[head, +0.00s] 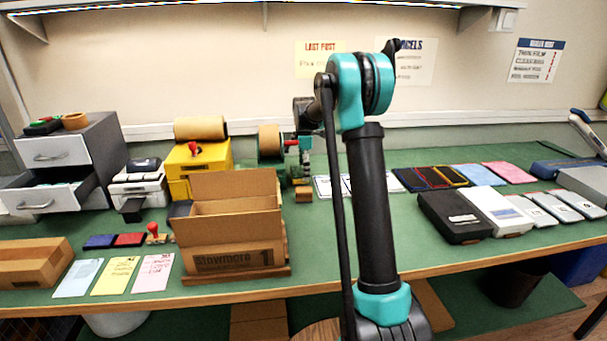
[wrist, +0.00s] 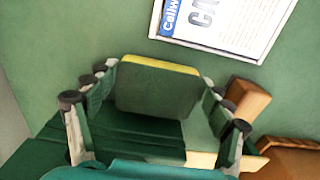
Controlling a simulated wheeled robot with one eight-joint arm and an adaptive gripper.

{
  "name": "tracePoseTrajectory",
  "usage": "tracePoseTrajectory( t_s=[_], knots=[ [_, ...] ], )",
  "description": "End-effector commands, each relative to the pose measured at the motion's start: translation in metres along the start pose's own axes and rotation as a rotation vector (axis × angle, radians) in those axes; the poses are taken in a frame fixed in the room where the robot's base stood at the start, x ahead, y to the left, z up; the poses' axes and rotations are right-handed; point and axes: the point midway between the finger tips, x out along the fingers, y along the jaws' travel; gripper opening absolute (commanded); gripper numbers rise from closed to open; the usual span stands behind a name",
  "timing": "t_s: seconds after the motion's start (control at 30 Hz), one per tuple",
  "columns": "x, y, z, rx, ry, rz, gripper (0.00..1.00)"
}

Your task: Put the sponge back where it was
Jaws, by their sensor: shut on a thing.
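The sponge (wrist: 158,88), dark green with a yellow edge, is between the fingers of my gripper (wrist: 160,82) in the wrist view. My gripper is shut on it, with a finger against each side. Green tabletop (wrist: 60,45) shows around it; I cannot tell whether the sponge touches the surface below.
A small wooden block (wrist: 247,101) lies close to the right finger. A printed sheet (wrist: 222,22) lies beyond the sponge. In the head view, a tape dispenser (head: 270,143) and an open cardboard box (head: 233,262) stand left of my arm. Phone boxes (head: 455,217) lie to the right.

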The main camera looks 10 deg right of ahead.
Motion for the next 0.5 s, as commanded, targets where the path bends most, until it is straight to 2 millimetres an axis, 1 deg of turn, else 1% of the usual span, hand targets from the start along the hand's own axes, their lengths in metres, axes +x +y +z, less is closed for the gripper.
tracePoseTrajectory(
  t_s=[0.03, 0.1, 0.47, 0.5],
  knots=[
    [0.0080, 0.0003, 0.0000, 0.000, 0.000, 0.000, 0.49],
    [0.0139, 0.0029, -0.0016, 0.000, 0.000, 0.000, 0.49],
    [0.0174, 0.0035, -0.0018, 0.000, 0.000, 0.000, 0.49],
    [0.0179, 0.0035, -0.0018, 0.000, 0.000, 0.000, 0.81]
  ],
)
